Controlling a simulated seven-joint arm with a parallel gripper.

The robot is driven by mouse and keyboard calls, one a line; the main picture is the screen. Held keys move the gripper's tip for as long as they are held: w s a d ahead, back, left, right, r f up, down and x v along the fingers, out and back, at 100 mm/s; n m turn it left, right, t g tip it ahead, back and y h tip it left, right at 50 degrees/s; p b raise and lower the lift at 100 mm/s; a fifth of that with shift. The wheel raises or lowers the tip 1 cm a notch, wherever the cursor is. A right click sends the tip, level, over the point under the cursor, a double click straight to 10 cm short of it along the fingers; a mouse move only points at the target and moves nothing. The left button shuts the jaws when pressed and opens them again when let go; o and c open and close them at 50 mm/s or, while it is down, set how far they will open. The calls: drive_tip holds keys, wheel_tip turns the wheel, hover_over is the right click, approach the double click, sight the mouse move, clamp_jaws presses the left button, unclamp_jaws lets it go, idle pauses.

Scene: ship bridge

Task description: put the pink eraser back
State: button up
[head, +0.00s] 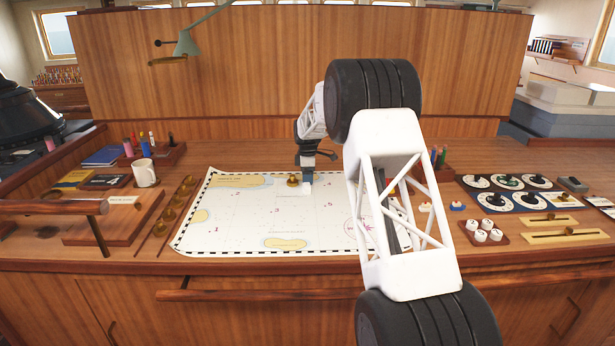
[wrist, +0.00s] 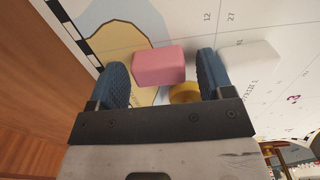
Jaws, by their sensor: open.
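The pink eraser (wrist: 158,66) shows in the wrist view on the chart, over a tan land patch. It lies in the gap between the two blue fingers of my gripper (wrist: 162,75), which are open. I cannot tell whether either finger touches it. In the head view my gripper (head: 307,178) is low over the far part of the chart (head: 240,228), and I cannot make out the pink eraser there. A white block (wrist: 250,60) lies just outside the right finger. A brass knobbed piece (wrist: 184,93) shows between the fingers, nearer the palm; it is left of my gripper in the head view (head: 293,180).
At the left stand a white mug (head: 144,173), a wooden holder (head: 152,154) with pens and a row of brass pieces (head: 176,206). The chart's front left is mostly clear.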

drive_tip(key=shift+r, duration=0.1)
wheel_tip(320, 180, up, 12)
idle(0.8)
idle(0.6)
drive_tip(key=shift+r, duration=0.1)
